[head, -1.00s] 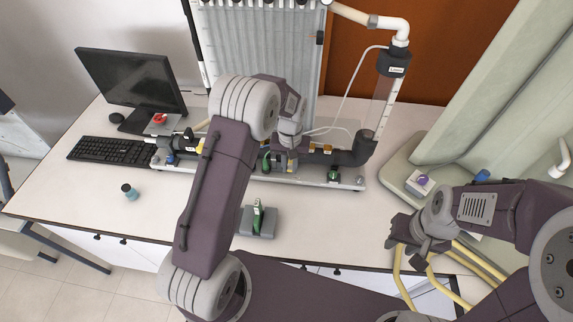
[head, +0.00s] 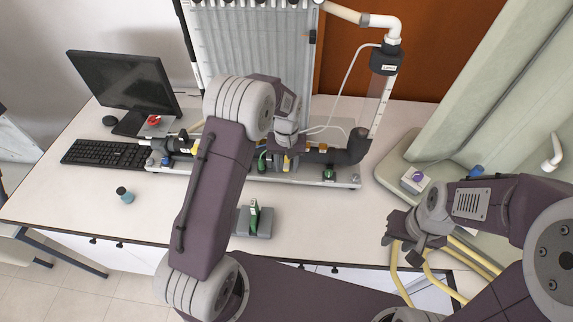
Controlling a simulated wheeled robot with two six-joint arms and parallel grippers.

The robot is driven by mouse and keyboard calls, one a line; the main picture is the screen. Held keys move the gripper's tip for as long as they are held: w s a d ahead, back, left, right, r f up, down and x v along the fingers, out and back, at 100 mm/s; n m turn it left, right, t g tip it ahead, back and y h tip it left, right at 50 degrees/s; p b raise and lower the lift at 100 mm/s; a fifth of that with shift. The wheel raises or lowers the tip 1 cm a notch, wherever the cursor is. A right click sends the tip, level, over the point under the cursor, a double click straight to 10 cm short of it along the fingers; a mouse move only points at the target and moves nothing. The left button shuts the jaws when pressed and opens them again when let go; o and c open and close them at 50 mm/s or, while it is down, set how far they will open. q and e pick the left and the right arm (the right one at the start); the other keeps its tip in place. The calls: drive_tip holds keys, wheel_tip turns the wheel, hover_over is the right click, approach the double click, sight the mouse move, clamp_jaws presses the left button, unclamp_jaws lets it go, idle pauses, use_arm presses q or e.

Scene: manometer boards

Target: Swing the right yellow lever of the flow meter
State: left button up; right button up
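The flow meter is a long bench rig with a white base (head: 345,180), dark pipes and a tall ribbed manometer board (head: 240,60) behind. A yellow lever (head: 287,164) shows at the rig's middle, right below my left gripper (head: 287,147). Another small yellow part (head: 195,148) sits further left on the rig, partly behind my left arm. My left gripper's fingers are small and partly hidden, so I cannot tell whether they are open or touch the lever. My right gripper (head: 393,240) hangs off to the right, away from the rig; its finger gap is unclear.
A green-handled device (head: 253,218) stands in front of the rig. A purple-knobbed box (head: 416,180) is at the right. The table front left is mostly clear.

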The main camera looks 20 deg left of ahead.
sight(287, 169)
use_arm(q)
wheel_tip(287, 169, up, 9)
drive_tip(key=b, duration=0.2)
idle(0.5)
